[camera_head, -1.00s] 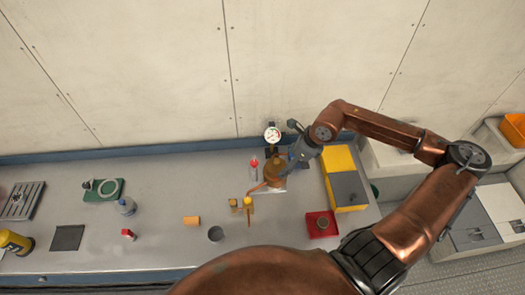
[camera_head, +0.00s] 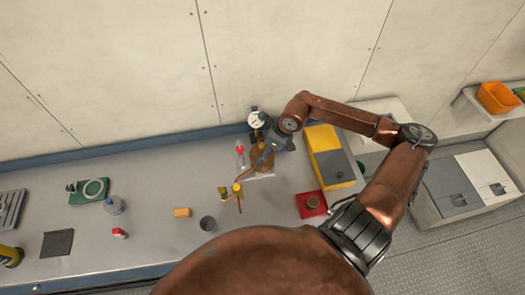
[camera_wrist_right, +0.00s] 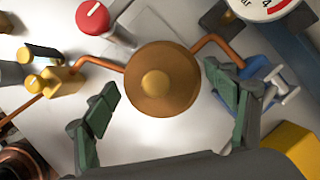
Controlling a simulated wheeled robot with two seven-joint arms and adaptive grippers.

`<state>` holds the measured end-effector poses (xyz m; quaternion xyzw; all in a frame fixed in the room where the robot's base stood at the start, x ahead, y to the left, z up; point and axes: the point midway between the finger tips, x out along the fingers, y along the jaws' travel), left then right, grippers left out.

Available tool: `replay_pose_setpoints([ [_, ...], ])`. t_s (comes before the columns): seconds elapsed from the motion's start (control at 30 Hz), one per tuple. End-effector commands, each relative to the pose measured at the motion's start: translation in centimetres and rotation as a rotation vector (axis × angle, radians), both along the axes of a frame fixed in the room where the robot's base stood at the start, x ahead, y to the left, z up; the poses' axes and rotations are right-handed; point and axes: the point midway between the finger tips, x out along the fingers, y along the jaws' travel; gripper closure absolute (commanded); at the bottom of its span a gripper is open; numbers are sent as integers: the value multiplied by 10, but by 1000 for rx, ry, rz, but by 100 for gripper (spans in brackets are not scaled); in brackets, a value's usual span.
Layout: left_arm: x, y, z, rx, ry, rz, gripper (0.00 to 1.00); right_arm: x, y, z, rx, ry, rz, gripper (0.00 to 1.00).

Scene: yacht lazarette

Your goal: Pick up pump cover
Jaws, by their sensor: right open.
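A round brown domed piece with a lighter central boss, which looks like the pump cover (camera_wrist_right: 161,82), sits mid-frame in the right wrist view. Copper pipes run out from both sides of it. In the head view the same brown pump (camera_head: 262,158) stands at the back of the bench, partly hidden by my right gripper. My right gripper (camera_wrist_right: 163,98) is open, with one green-padded finger on each side of the cover and visible gaps between. I cannot tell how high the fingers are above it. My left gripper is not in view.
A yellow box (camera_head: 325,140) and a red tray (camera_head: 304,211) lie to the right.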

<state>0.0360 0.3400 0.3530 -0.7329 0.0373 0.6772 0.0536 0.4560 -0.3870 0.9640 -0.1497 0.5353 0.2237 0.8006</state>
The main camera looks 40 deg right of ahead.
Motion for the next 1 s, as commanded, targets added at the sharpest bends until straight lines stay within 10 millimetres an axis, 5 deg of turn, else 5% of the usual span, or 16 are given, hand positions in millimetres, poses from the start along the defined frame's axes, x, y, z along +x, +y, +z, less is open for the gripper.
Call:
replay_pose_setpoints([
  [0.8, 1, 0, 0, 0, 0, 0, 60, -1, 0, 0, 0, 0, -1, 73],
  [1.0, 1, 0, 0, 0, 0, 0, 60, 0, 0, 1, 1, -1, -1, 74],
])
